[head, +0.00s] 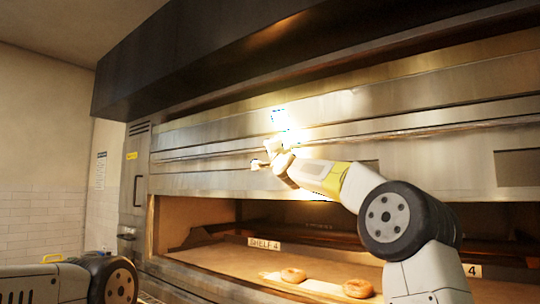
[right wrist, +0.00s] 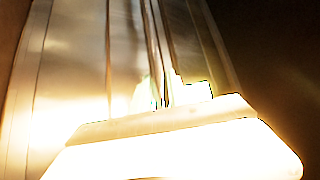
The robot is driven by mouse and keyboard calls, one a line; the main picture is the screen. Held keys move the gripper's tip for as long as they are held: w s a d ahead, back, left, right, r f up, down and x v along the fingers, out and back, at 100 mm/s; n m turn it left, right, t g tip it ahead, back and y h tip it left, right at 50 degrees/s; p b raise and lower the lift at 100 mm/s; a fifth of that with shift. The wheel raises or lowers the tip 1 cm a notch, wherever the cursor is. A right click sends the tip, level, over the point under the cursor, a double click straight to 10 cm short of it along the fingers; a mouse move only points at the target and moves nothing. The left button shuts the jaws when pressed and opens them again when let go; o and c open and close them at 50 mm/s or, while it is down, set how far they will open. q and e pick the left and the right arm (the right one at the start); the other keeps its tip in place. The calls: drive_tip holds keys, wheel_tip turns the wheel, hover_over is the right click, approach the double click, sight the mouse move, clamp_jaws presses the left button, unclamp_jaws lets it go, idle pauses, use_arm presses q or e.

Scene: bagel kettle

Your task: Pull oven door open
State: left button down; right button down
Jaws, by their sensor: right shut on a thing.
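The oven (head: 215,180) is a wide steel deck oven across the head view. A long horizontal handle bar (head: 430,131) runs along its front panel, above a wide open bay. My right gripper (head: 268,156) is at this bar, shut on it, though strong glare hides the exact contact. In the right wrist view my gripper (right wrist: 160,95) is overexposed against steel strips, and its fingers are hard to make out. Part of my left arm shows at the bottom left of the head view; its gripper is out of view.
A dark hood (head: 230,50) overhangs the oven. A tiled wall (head: 40,220) stands at left.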

drive_tip(key=c, duration=1.3)
unclamp_jaws()
drive_tip(key=shift+s+a, duration=0.1)
drive_tip(key=shift+s+d+f, duration=0.25)
drive_tip(key=shift+s+d, duration=0.05)
drive_tip(key=shift+s, duration=0.2)
drive_tip(key=v, duration=0.6)
drive_tip(key=shift+s, duration=0.25)
drive_tip(key=shift+f, duration=0.1)
